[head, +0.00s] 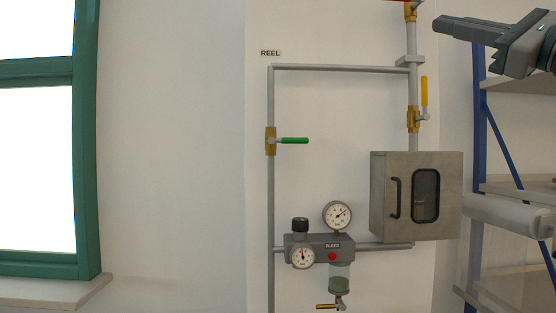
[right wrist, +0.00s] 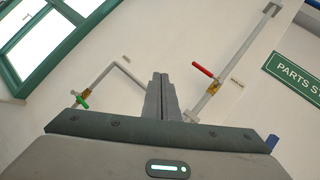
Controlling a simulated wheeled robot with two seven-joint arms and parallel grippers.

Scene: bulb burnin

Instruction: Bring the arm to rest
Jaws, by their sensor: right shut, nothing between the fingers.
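My right gripper (head: 454,29) is at the upper right of the head view, its arm coming in from the right edge. Its fingers point left and are shut with nothing between them. In the right wrist view the shut fingers (right wrist: 161,97) stand together in the middle, in front of the wall pipes. It appears apart from the wall and the pipes. My left gripper does not show in either view.
Grey wall pipes carry a green-handled valve (head: 293,140), a yellow-handled valve (head: 424,92), a metal box (head: 381,195) and gauges (head: 338,215). A red valve handle (right wrist: 203,70) shows in the right wrist view. Blue-framed shelves (head: 515,188) stand right; a green window (head: 86,150) is left.

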